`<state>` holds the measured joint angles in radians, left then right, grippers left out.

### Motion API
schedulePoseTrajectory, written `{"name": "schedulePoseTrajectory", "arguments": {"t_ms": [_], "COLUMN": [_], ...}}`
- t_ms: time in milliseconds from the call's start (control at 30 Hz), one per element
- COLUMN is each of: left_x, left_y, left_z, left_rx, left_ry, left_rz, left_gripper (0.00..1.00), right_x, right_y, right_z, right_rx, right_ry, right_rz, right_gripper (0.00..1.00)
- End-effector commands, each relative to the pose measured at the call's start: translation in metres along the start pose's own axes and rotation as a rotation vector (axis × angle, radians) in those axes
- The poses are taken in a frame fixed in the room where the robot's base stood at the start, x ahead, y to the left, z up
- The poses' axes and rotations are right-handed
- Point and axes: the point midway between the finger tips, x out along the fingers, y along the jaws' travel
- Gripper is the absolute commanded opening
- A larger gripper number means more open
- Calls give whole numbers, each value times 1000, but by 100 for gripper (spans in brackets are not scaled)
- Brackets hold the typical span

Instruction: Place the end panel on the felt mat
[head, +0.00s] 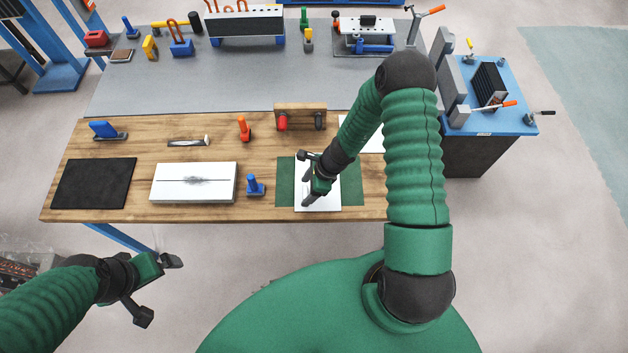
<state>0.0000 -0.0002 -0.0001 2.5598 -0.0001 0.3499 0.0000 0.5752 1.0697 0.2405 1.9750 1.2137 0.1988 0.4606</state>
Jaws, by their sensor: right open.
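A flat white panel (329,202), which looks like the end panel, lies on the green mat (352,187), which looks like the felt mat, at the right part of the wooden bench top. Green shows on both sides of the panel. My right gripper (306,178) is open directly over the panel and hides part of it. I cannot tell whether its fingers touch the panel. My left gripper (157,290) is open and empty, in front of the bench over the floor at lower left.
On the wooden bench (220,140) are a black mat (95,183), a white block (194,186), a blue clamp (255,186), an orange tool (244,130) and a wooden holder (300,112). A grey surface with tools lies behind. A blue-topped cart (510,120) stands right.

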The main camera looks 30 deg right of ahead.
Motion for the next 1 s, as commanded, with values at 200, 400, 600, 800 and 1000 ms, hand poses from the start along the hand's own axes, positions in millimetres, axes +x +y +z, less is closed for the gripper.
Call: {"name": "schedulePoseTrajectory", "arguments": {"t_ms": [200,400,600,800,1000], "left_x": [-5,-7,-8,-8,-7], "left_y": [0,0,0,0,0], "left_z": [-1,-2,-2,-2,-2], "left_rx": [0,0,0,0,0], "left_ry": [-1,0,0,0,0], "left_rz": [0,0,0,0,0], "left_gripper": [100,100,100,100,100], "right_x": [-59,-98,-127,-195,-230], "right_y": [-2,-2,15,78,105], "right_z": [-1,-2,20,69,82], "right_rx": [-3,0,-281,-1416,-2100], "right_ry": [1,0,44,231,360], "right_rz": [-4,-3,20,108,172], "right_gripper": [67,67,67,67,67]}}
